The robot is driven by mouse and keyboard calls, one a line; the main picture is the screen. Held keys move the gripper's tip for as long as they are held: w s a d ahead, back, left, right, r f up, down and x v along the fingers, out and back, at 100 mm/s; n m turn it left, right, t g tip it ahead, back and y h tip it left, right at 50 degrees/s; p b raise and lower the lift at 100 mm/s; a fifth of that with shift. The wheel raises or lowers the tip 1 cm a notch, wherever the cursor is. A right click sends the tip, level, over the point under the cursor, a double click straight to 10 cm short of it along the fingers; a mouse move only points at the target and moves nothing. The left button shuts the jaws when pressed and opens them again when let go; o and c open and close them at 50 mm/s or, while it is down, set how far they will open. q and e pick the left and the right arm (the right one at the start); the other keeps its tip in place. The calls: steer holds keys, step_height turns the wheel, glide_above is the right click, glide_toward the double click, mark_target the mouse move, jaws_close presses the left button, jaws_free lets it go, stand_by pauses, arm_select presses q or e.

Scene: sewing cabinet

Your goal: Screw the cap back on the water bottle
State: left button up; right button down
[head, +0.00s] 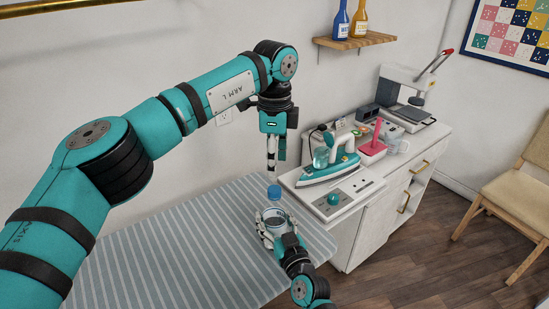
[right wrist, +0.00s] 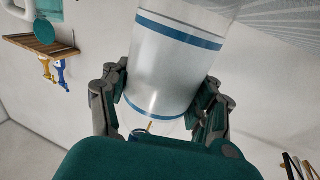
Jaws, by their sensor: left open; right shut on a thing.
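The water bottle (head: 274,213) stands on the striped board near its right edge. My right gripper (head: 275,230) is shut around its body. In the right wrist view the pale, see-through bottle (right wrist: 175,65) with blue bands lies between both fingers. The blue cap (head: 274,191) shows at the bottle's top in the head view; I cannot tell whether its threads are engaged. My left gripper (head: 272,163) is open and empty, pointing down just above the cap, with a small gap. The bottle's neck is too small to make out.
The striped ironing board (head: 150,255) is clear to the left. A wall shelf (head: 357,40) holds two bottles.

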mark_target(274, 189)
arm_select(q)
step_height(274, 189, down, 8)
steer(key=shift+f, duration=0.1)
stand_by(0.4)
